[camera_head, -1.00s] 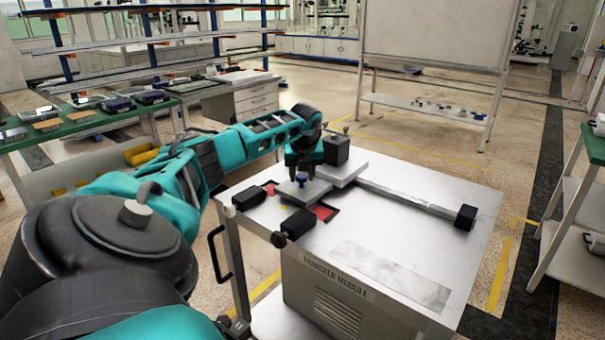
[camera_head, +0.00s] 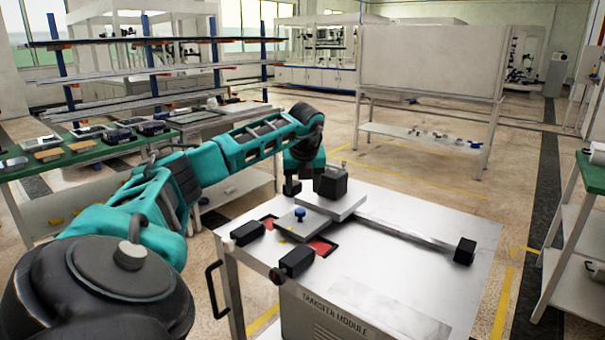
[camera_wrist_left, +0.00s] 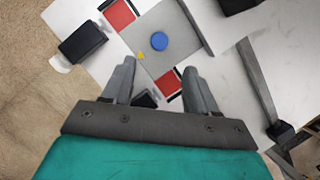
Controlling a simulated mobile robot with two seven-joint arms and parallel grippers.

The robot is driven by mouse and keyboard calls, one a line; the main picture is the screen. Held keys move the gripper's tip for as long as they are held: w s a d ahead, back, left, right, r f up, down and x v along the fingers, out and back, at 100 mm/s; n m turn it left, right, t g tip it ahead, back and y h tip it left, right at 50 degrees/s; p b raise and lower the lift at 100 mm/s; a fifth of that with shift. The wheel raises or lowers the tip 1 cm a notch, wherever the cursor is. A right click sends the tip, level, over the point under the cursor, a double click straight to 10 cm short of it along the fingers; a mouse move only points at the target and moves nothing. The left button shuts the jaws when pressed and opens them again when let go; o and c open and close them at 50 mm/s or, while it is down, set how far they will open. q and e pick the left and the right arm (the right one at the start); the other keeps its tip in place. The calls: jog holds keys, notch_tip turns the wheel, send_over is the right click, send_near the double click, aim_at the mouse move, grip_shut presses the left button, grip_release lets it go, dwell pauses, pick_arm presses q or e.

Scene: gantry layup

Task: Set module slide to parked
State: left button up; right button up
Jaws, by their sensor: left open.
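The transfer module cart (camera_head: 400,212) has a light top with a grey slide plate (camera_head: 318,232) on it. A blue knob (camera_head: 300,215) stands on the plate, and red patches (camera_head: 268,222) show on both sides of it. In the left wrist view, the blue knob (camera_wrist_left: 160,41) lies beyond the fingertips, roughly in line with the gap between them, and the plate (camera_wrist_left: 176,66) reaches below it. My left gripper (camera_head: 292,186) is open and empty, raised behind the knob and apart from it; its fingers (camera_wrist_left: 160,74) also show in the wrist view. My right gripper is out of view.
A black block (camera_head: 331,182) stands on a plate behind the knob. A rail (camera_head: 405,231) runs right to a black end block (camera_head: 465,250). Two black blocks (camera_head: 247,233) (camera_head: 296,262) sit at the cart's near left edge.

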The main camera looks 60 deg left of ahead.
pick_arm(q)
jog(key=v, duration=0.3)
jog(key=shift+r, duration=0.1)
dwell(0.5)
